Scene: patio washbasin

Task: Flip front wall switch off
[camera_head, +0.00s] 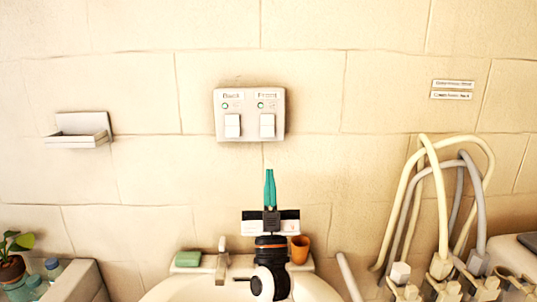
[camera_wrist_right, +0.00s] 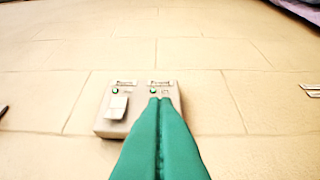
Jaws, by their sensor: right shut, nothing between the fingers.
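A pale switch box (camera_head: 249,114) is mounted on the wall in front of me, with two white rockers side by side. The left rocker (camera_head: 232,126) and right rocker (camera_head: 267,125) each have a small label and a round green indicator above; the label text is too small to read surely. My right gripper (camera_head: 269,172) has green fingers, shut and empty, pointing up below the right rocker. In the wrist view the fingertips (camera_wrist_right: 160,101) cover the right rocker, while the left rocker (camera_wrist_right: 116,107) shows. Contact cannot be told. My left gripper is out of view.
Below are a washbasin (camera_head: 185,291), a tap (camera_head: 222,261), a green soap (camera_head: 188,259) and an orange cup (camera_head: 300,249). Looped hoses (camera_head: 440,190) stand at right. A soap shelf (camera_head: 78,139) hangs at left. The wall around the box is clear.

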